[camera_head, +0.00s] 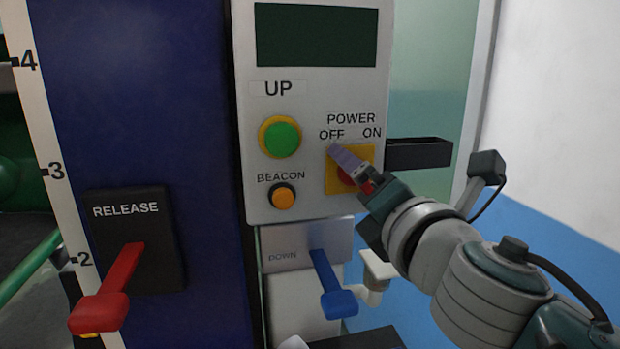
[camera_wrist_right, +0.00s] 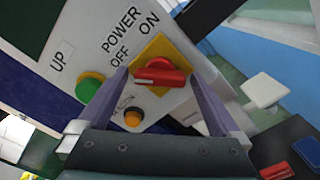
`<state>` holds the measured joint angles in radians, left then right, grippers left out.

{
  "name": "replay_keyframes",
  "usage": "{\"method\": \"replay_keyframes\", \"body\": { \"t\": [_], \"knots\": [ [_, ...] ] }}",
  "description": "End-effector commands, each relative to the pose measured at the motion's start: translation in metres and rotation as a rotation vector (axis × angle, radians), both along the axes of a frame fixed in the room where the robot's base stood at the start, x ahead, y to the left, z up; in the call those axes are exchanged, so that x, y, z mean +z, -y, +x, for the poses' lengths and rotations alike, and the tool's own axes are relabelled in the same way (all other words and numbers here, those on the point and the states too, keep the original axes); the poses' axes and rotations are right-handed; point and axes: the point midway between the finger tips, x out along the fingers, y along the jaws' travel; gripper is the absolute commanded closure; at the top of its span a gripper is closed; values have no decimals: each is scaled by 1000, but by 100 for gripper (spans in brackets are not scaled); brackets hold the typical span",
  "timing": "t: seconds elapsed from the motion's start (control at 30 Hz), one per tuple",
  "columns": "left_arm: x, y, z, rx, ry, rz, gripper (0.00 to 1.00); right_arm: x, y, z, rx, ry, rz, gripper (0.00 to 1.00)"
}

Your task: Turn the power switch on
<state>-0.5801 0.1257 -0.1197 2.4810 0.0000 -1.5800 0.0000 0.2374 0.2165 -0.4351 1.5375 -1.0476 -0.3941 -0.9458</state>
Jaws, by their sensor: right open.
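The power switch is a red rotary knob (camera_wrist_right: 160,76) on a yellow square plate (camera_head: 334,182), below the words POWER, OFF and ON on the grey control panel (camera_head: 305,205). My right gripper (camera_head: 350,160) is in front of the plate and hides much of the knob in the head view. In the right wrist view, the knob lies between the two spread purple fingers of my right gripper (camera_wrist_right: 160,88). The gripper is open; I cannot tell whether a finger touches the knob. Which label the knob points to is unclear. My left gripper is out of view.
A green UP button (camera_head: 283,137) and an orange BEACON button (camera_head: 284,197) are left of the switch. A blue DOWN lever (camera_head: 332,285) projects below the panel. A red RELEASE lever (camera_head: 108,290) projects at left. A black bracket (camera_head: 420,153) sticks out right.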

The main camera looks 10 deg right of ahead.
Motion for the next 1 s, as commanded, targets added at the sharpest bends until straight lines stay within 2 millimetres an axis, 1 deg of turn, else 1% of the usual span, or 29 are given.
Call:
{"method": "replay_keyframes", "body": {
  "t": [0.1,0.8,1.0],
  "knots": [
    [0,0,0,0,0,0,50,0,0,0,0,0,0,0],
    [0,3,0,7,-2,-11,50,0,0,0,-1,1,0,78],
    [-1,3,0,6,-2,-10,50,0,0,0,-1,0,14,78]
  ]
}}
